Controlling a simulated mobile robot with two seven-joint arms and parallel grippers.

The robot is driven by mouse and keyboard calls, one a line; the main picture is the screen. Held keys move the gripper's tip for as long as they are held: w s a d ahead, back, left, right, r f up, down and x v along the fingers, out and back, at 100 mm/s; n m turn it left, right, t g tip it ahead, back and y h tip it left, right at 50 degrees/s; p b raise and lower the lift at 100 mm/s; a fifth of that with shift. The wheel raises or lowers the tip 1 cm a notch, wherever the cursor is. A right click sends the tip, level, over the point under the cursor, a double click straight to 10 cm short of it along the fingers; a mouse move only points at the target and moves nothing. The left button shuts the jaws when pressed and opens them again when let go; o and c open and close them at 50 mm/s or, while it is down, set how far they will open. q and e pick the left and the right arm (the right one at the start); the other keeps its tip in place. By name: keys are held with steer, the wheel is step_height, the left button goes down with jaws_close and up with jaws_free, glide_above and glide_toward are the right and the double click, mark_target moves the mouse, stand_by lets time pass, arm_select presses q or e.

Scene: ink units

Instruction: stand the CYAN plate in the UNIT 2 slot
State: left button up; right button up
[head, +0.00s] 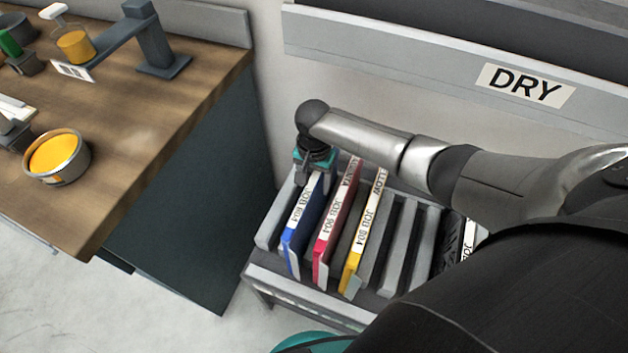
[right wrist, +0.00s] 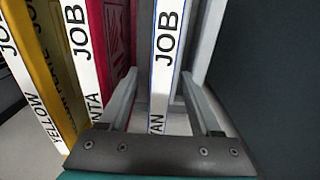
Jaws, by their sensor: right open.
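The cyan plate, a blue plate with a white JOB 904 spine (head: 303,225), stands in the leftmost filled slot of a grey rack (head: 262,270). My right gripper (head: 314,172) is over the far end of this plate. In the right wrist view the open fingers of my right gripper (right wrist: 160,98) are on either side of the plate's white spine (right wrist: 166,45), whose label ends in "AN". I cannot tell whether they touch it. My left gripper is out of view. No slot marked UNIT 2 shows.
A magenta plate (head: 335,225) and a yellow plate (head: 362,235) stand right of the cyan one, with empty slots beyond. A dark plate (head: 452,240) is partly hidden by my arm. A wooden counter (head: 150,130) with an orange ink bowl (head: 76,171) is left. A DRY sign (head: 525,86) is behind.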

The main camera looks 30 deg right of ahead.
step_height(320, 180, up, 15)
steer(key=p, duration=0.5)
steer(key=shift+r, duration=0.15)
step_height(320, 180, up, 5)
steer(key=p, duration=0.7)
stand_by(0.3)
